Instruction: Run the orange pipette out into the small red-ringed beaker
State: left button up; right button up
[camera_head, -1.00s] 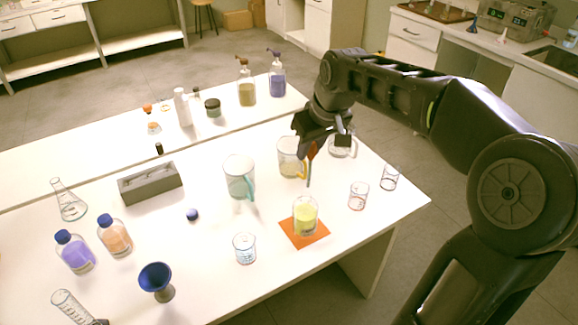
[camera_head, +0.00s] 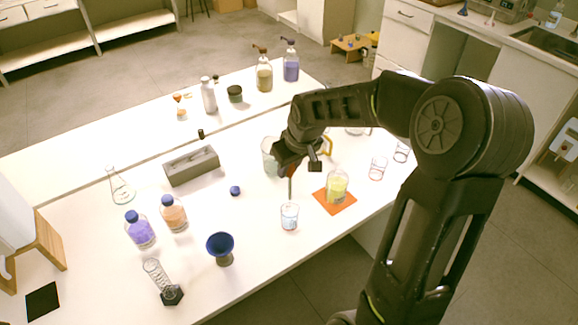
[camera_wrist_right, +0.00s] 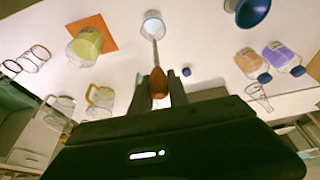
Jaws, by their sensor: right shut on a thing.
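My right gripper (camera_head: 290,166) is shut on the orange pipette (camera_wrist_right: 158,82), whose orange bulb sits between the fingers in the right wrist view. The pipette (camera_head: 290,188) points down, and its tip is over or just inside the mouth of a small clear beaker (camera_head: 289,217) with bluish markings. That beaker also shows in the wrist view (camera_wrist_right: 153,26). Exact tip depth is unclear. A small clear beaker with reddish markings (camera_head: 378,169) stands farther right, apart from the pipette. My left gripper is not in view.
A beaker of yellow liquid (camera_head: 337,187) stands on an orange mat (camera_head: 323,204). A handled jug (camera_head: 269,155) is partly behind the gripper.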

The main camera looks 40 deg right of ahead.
jog(key=shift+a, duration=0.1)
jog(key=shift+f+b, duration=1.95)
jog(key=shift+f, duration=0.05)
jog(key=shift+o, duration=0.7)
grip_shut()
dwell(3.1)
